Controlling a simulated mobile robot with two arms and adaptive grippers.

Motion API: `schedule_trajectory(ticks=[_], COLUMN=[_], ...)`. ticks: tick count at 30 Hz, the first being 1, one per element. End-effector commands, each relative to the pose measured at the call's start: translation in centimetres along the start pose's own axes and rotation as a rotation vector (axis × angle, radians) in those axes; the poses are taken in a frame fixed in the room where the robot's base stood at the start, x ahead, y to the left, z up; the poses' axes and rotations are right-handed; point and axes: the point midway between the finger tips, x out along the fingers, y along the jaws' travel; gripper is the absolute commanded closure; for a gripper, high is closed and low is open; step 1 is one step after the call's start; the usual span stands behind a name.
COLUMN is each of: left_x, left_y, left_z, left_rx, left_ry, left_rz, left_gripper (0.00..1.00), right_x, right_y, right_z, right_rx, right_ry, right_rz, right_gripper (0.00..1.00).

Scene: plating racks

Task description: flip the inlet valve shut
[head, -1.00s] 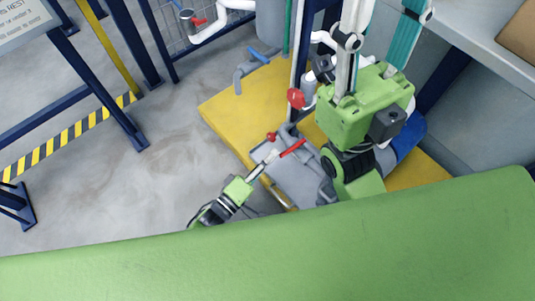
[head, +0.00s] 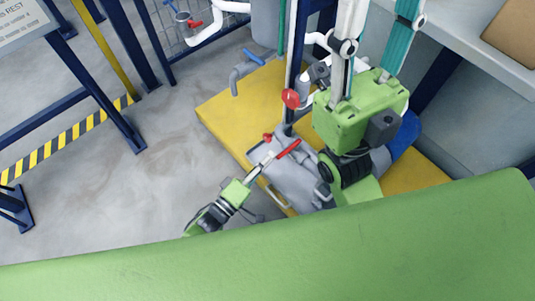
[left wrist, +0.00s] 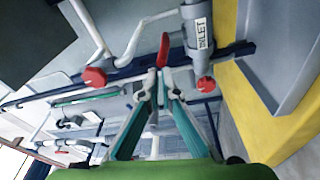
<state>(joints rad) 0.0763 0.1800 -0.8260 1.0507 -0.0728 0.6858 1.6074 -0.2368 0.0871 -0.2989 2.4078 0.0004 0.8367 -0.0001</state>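A red lever handle (head: 288,149) sits on the pipework above the yellow plinth, at the centre of the head view. It also shows in the left wrist view (left wrist: 163,50), beside a pipe labelled "INLET" (left wrist: 198,35). My left gripper (head: 269,159) reaches up from the lower left to the near end of the lever. In the left wrist view its fingertips (left wrist: 161,84) are slightly apart at the lever's lower end; whether they touch it is unclear. My right gripper (head: 380,25) is raised, fingers spread and empty, tips cut off by the top edge.
A red round knob (head: 291,98) and a smaller red one (head: 267,138) are close to the lever. The yellow plinth (head: 225,112) lies behind. Grey floor (head: 180,135) between is clear.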

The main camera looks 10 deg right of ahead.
Motion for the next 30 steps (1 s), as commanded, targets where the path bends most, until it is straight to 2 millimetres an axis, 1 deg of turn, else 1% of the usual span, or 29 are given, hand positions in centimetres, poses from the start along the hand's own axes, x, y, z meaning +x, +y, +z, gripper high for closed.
schedule_trajectory(ticks=[1, 2, 7, 15, 21, 24, 30], left_x=[-0.3, -0.3, -0.1, 0.3, 0.6, 0.7, 0.7], left_y=[0.0, 0.1, 1.8, 5.8, 8.2, 9.0, 9.7], left_z=[1.4, 1.3, 0.9, -0.6, -1.5, -1.7, -2.0], left_rx=[-0.004, -0.003, -0.003, -0.001, 0.000, 0.000, -0.001], left_ry=[-0.021, -0.021, -0.020, -0.009, -0.004, -0.002, 0.000], left_rz=[-0.003, -0.002, 0.003, 0.005, 0.003, 0.002, 0.000], left_gripper=[1.00, 1.00, 1.00, 1.00, 1.00, 1.00, 1.00], right_x=[0.0, 0.0, 0.0, 0.0, 0.0, 0.0, 0.0], right_y=[0.0, 0.0, 0.0, -0.1, -0.1, -0.1, -0.1], right_z=[0.0, 0.0, -0.1, -0.1, -0.1, -0.1, -0.1], right_rx=[0.000, 0.000, 0.001, 0.001, 0.001, 0.001, 0.001], right_ry=[0.000, 0.000, 0.000, 0.000, 0.000, 0.000, 0.000], right_rz=[-0.001, -0.001, -0.002, -0.002, -0.002, -0.002, -0.002], right_gripper=[0.60, 0.60, 0.60, 0.60, 0.60, 0.60, 0.60])
